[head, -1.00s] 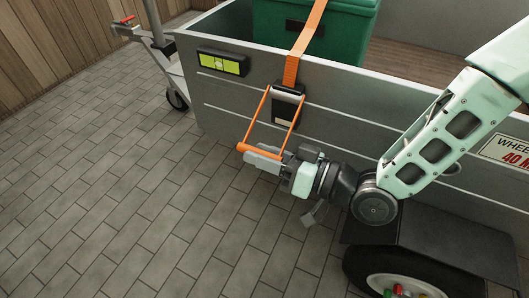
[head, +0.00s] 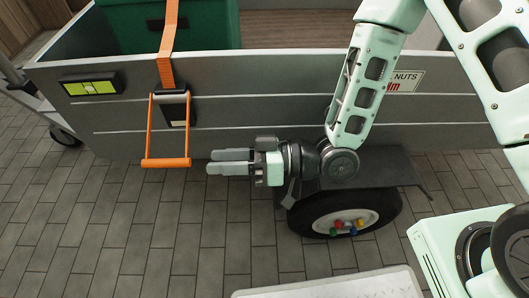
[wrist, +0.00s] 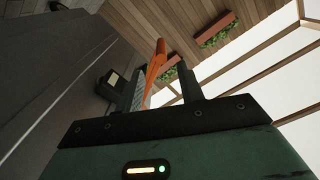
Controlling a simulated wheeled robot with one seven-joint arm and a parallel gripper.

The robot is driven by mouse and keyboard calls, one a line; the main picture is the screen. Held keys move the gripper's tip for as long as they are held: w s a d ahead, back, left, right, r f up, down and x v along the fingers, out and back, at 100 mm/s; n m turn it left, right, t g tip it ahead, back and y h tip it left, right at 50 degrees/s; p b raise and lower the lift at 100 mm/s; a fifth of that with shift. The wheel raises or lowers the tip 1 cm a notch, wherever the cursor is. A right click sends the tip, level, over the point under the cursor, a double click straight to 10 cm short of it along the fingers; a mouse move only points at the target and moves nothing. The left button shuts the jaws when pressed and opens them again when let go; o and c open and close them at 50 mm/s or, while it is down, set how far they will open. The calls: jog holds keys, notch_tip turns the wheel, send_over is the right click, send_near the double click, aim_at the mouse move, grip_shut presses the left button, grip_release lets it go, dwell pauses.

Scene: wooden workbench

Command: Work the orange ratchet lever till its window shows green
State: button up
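The orange ratchet lever (head: 167,162) is a U-shaped frame with a crossbar, hanging down from the dark ratchet body (head: 176,110) on the grey trailer wall. An orange strap (head: 166,65) runs up from it over a green box (head: 200,25). A black-framed panel with a yellow-green face (head: 91,88) sits left of the ratchet; I cannot tell whether it is the lever's window. My gripper (head: 230,162) is right of the crossbar, fingers pointing left, apart from it. In the wrist view its fingers (wrist: 160,92) are apart, with the orange lever (wrist: 154,68) beyond them.
The trailer wall (head: 260,118) runs along behind my gripper. A wheel (head: 335,213) under a dark fender (head: 385,170) stands at lower right. Paved floor (head: 130,230) below the lever is clear. A pale slab edge (head: 330,285) shows at the bottom.

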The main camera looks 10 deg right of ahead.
jog(key=d, duration=0.7)
jog(key=shift+s+d+p, duration=0.25)
jog(key=shift+s+p, duration=0.05)
jog(key=shift+p, duration=0.15)
jog(key=shift+a+r, duration=0.1)
jog(key=c, duration=0.6)
jog(key=w+a+r+n+h+p, duration=0.1)
jog(key=a+r+h+p, duration=0.2)
jog(key=r+p, duration=0.2)
jog(key=a+r+n+g+h+p, duration=0.1)
jog(key=r+p, duration=0.4)
jog(key=p, duration=0.6)
jog(key=w+a+r+n+h+p, duration=0.1)
jog(key=a+r+n+h+p, duration=0.2)
jog(key=p, duration=0.5)
jog(key=shift+w+a+r+g+h+p, duration=0.15)
jog(key=shift+a+r+h+p, duration=0.05)
jog(key=shift+a+r+h, duration=0.3)
jog(key=shift+w+a+r+g+h+p, duration=0.15)
jog(key=shift+a+r+h, duration=0.3)
jog(key=shift+a, duration=0.1)
grip_shut()
jog(key=x, duration=0.4)
jog(key=d+f+x, duration=0.1)
jog(key=x, duration=0.7)
jog(key=shift+s+d+f, duration=0.15)
jog(key=shift+d+f, duration=0.05)
jog(key=shift+f, duration=0.7)
